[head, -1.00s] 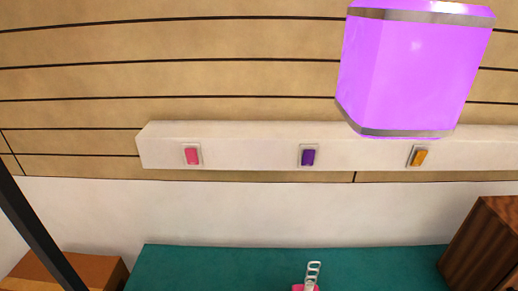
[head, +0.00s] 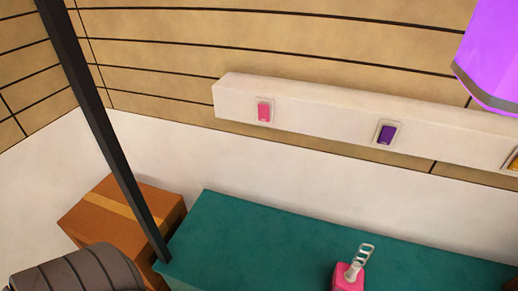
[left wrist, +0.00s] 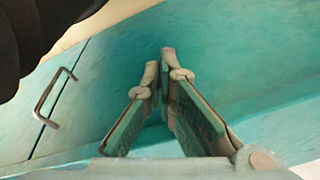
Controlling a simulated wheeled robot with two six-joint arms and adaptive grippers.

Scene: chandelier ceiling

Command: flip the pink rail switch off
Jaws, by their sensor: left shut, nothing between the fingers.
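The pink rail switch (head: 264,111) is a small pink rocker in a pale plate on the white wall rail (head: 320,110), near the rail's left end, in the head view. Whether it is on or off I cannot tell. My left gripper (left wrist: 164,62) shows in the left wrist view, its fingertips together with nothing between them. It is over a teal surface, and the switch is not in that view. Neither gripper shows in the head view.
A purple switch (head: 386,134) and a partly cut-off orange switch (head: 514,163) share the rail. Below stands a teal cabinet (head: 260,230) with a pink object (head: 348,276) on it. A cardboard box (head: 120,215), a black pole (head: 100,120) and a purple lamp (head: 497,50) are around.

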